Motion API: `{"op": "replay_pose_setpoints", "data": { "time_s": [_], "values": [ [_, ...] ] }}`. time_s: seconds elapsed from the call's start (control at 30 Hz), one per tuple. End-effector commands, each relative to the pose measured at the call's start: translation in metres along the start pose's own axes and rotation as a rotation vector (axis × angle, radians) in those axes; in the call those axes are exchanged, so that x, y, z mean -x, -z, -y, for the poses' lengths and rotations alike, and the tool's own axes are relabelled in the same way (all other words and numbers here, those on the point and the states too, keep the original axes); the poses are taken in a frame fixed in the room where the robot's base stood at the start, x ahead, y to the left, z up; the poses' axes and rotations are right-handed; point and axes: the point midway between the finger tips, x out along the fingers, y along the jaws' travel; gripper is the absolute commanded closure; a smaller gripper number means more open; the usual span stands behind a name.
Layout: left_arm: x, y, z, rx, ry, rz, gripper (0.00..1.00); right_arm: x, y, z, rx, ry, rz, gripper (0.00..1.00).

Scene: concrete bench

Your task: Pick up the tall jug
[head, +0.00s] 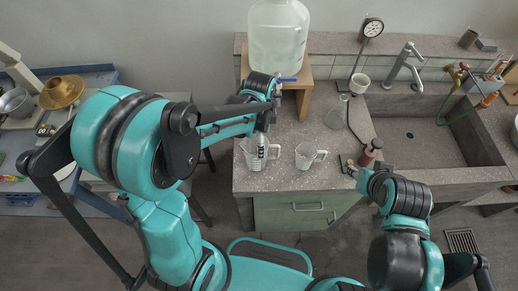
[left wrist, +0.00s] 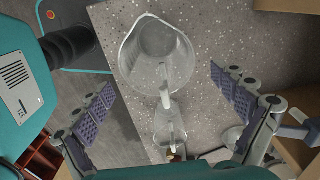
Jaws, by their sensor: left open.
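The tall jug (head: 249,158), clear with a handle on its right side, stands on the speckled bench near its left front edge. It looks larger than a second clear jug (head: 306,157) to its right. My left gripper (head: 263,140) is over the tall jug and partly covers it. In the left wrist view, the left gripper (left wrist: 163,108) is open, and the tall jug (left wrist: 150,55) shows upright beyond the fingers, its handle toward the smaller jug (left wrist: 168,132). My right gripper (head: 354,166) is low at the bench front; its fingers are unclear.
A large bottle (head: 278,40) stands on a wooden stand (head: 304,100) at the back. A sink (head: 420,130) lies to the right.

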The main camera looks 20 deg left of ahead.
Motion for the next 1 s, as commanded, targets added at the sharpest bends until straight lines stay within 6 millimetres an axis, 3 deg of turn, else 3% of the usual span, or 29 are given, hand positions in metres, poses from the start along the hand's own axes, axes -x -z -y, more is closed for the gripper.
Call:
{"op": "replay_pose_setpoints", "data": {
  "time_s": [0.53, 0.87, 1.0],
  "values": [
    [-0.072, -0.003, -0.001, -0.018, -0.007, 0.003, 0.03, -0.023, -0.017, 0.0, 0.0, 0.0, 0.0, 0.6],
    [-0.08, -0.003, -0.001, -0.018, -0.007, 0.003, 0.03, -0.024, -0.017, 0.0, 0.0, 0.0, 0.0, 0.6],
    [-0.079, -0.003, -0.001, -0.018, -0.007, 0.003, 0.35, -0.024, -0.017, 0.0, 0.0, 0.0, 0.0, 0.6]
  ]
}}
